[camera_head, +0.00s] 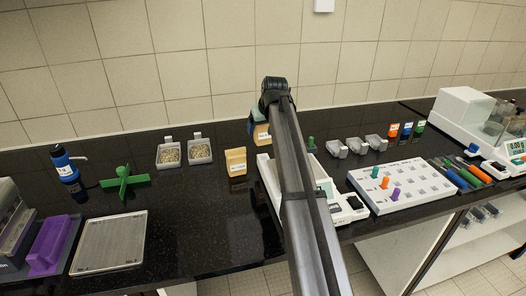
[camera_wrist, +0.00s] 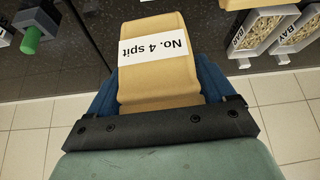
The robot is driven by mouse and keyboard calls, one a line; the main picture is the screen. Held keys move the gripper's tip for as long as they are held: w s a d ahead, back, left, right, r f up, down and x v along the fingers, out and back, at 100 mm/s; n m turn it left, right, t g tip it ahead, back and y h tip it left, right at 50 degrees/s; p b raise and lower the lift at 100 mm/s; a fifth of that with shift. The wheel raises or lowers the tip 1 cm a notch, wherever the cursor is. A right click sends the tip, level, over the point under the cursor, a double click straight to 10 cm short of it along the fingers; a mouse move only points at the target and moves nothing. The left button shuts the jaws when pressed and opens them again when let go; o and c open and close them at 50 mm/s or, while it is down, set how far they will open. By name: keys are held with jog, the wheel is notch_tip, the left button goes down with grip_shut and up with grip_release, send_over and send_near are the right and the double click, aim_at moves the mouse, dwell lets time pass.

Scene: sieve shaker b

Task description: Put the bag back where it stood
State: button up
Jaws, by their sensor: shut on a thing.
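The bag (camera_wrist: 150,85) is tan with a white label that reads "No. 4 spit", upside down in the wrist view. My gripper (camera_wrist: 158,92) has its blue fingers closed on either side of it. In the head view the held bag (camera_head: 262,134) is up behind the white balance, left of my arm, partly hidden by the gripper and arm. Whether its base touches the counter cannot be told. A second tan bag (camera_head: 236,162) with a label stands on the black counter just to the left and nearer.
Two trays of grain (camera_head: 169,154) stand left of the second bag. A white balance (camera_head: 268,182) is partly behind my arm. A green cross-shaped piece (camera_head: 124,182) and a flat metal plate (camera_head: 109,242) are farther left. Small scoops (camera_head: 356,146) stand right. Counter front of the second bag is clear.

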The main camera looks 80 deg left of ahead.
jog(key=w+a, duration=0.2)
jog(key=a, duration=0.7)
jog(key=shift+m+t, duration=0.3)
jog(key=shift+m, duration=0.2)
jog(key=shift+s+d+f, duration=0.1)
jog(key=shift+d+f, duration=0.05)
jog(key=shift+f, duration=2.15)
jog(key=shift+s+d+f, duration=0.1)
jog(key=shift+d+f, duration=0.05)
jog(key=shift+f, duration=2.1)
jog(key=shift+f, duration=0.15)
jog(key=o, duration=1.1)
jog(key=v, duration=1.2)
